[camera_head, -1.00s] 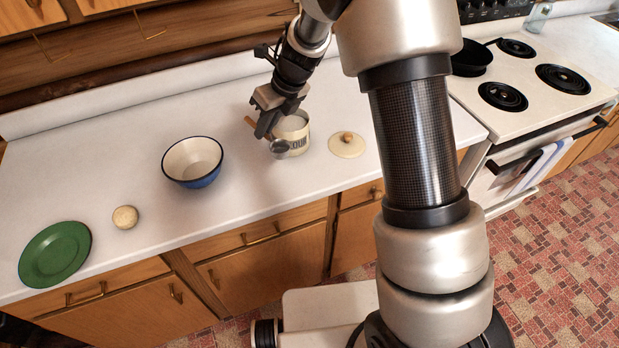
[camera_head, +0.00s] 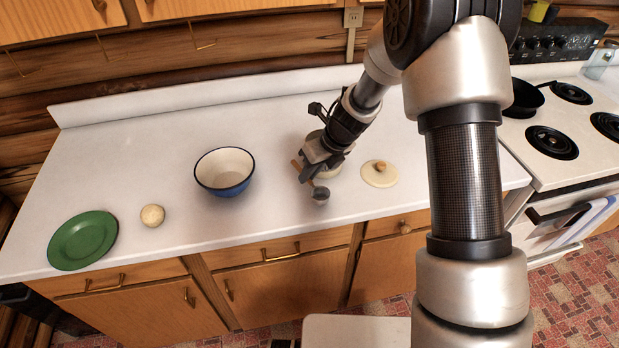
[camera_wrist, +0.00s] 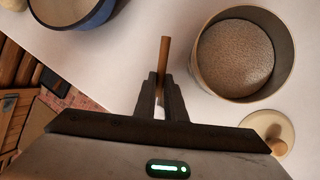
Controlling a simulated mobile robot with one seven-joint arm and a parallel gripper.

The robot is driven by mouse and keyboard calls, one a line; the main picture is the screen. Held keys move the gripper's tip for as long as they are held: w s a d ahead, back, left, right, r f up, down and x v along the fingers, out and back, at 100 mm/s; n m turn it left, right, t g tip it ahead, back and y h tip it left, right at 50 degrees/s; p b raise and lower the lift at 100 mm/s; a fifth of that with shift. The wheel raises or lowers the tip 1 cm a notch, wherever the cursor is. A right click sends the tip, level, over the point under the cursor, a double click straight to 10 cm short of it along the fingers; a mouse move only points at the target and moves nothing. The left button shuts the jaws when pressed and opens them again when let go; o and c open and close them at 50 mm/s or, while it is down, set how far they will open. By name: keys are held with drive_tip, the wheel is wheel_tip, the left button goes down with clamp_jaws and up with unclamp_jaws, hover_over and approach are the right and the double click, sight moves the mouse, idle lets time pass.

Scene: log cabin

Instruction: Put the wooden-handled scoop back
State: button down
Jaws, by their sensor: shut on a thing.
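The wooden-handled scoop shows its metal cup (camera_head: 321,195) just below my gripper (camera_head: 307,173) in the head view, with the wooden handle sticking out to the left. My gripper is shut on the scoop, in front of the cream canister. In the wrist view the wooden handle (camera_wrist: 164,58) stands up between the fingertips (camera_wrist: 160,88), and the cup is hidden. The open canister (camera_wrist: 286,52) is to the right of the fingers, apart from the handle, with brownish grainy contents. In the head view my gripper hides most of the canister.
The canister's cream lid with a wooden knob (camera_head: 380,178) lies right of the gripper. A blue bowl (camera_head: 224,187), a round pale ball-like item (camera_head: 152,215) and a green plate (camera_head: 83,240) stand to the left. The stove with a black pan (camera_head: 523,100) is at right.

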drive_tip(key=shift+f, duration=0.7)
drive_tip(key=shift+f, duration=0.15)
drive_tip(key=c, duration=1.8)
unclamp_jaws()
